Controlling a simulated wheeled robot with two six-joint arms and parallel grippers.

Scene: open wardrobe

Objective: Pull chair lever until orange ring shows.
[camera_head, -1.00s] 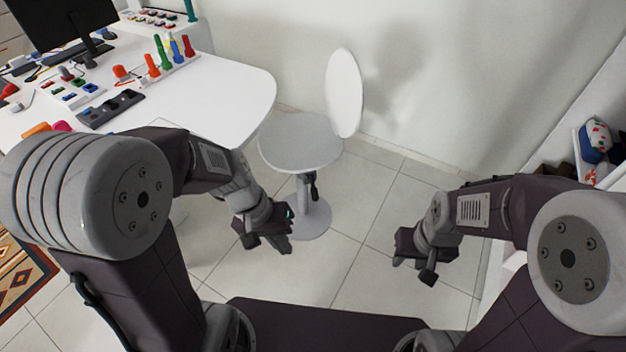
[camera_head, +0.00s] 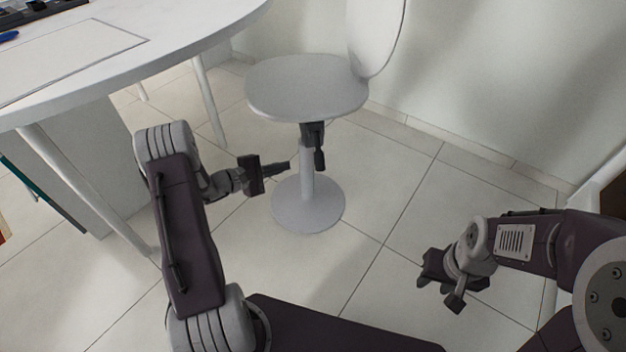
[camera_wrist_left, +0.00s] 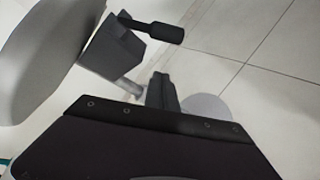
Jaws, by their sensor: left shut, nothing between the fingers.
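The chair (camera_head: 305,88) has a round grey seat, a white backrest and a thin column on a round base. Its black lever (camera_head: 319,158) hangs from a dark housing under the seat; no orange ring shows. In the left wrist view the lever (camera_wrist_left: 158,32) sticks out to the right of the housing. My left gripper (camera_head: 287,167) is shut and empty, just left of the chair column in the head view. It seems apart from the lever. In its wrist view the shut fingers (camera_wrist_left: 160,90) point below the lever.
A white desk (camera_head: 190,50) stands at the upper left, its legs (camera_head: 208,105) between it and the chair. The wall (camera_head: 500,80) is behind the chair. Tiled floor (camera_head: 400,170) right of the chair is clear.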

